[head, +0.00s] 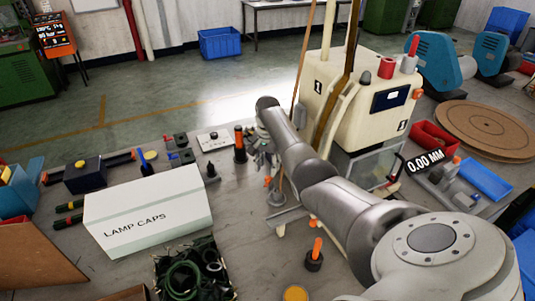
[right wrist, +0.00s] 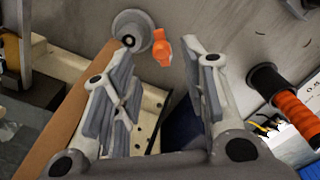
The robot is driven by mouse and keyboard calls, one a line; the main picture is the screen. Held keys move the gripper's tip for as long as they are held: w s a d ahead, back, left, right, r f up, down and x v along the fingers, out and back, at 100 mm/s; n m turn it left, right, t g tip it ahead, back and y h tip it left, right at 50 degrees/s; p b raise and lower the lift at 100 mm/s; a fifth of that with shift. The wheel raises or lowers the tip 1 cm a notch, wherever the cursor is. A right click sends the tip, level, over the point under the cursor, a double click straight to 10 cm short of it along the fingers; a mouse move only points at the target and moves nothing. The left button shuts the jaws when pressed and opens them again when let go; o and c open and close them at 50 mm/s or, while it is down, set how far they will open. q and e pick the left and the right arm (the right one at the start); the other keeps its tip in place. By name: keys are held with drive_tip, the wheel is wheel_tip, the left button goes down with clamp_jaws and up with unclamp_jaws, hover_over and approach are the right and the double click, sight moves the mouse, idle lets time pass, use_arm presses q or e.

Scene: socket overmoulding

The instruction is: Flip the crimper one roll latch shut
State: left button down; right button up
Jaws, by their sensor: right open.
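Crimper one is the cream machine marked 1 (head: 352,105) at the back right of the bench in the head view. A small orange latch (right wrist: 162,47) stands out beside a round grey hub (right wrist: 133,30) in the right wrist view. I take it to be the roll latch; its exact angle is hard to read. An orange part also shows in the head view (head: 268,182), low by the machine. My right gripper (right wrist: 160,72) is open and empty, with the latch just beyond and between its fingertips. In the head view my right arm hides much of the gripper. My left gripper is not in view.
A white lamp caps box (head: 150,215) stands at the left front. An orange-handled black tool (head: 239,145) stands close to the right gripper and shows at the right in the wrist view (right wrist: 285,95). An orange-topped black part (head: 314,258) stands near my right forearm.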

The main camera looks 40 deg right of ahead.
sight(268, 177)
drive_tip(key=shift+w+d+f+b, duration=0.1)
drive_tip(key=shift+f+b, duration=0.35)
drive_tip(key=shift+f, duration=2.2)
clamp_jaws()
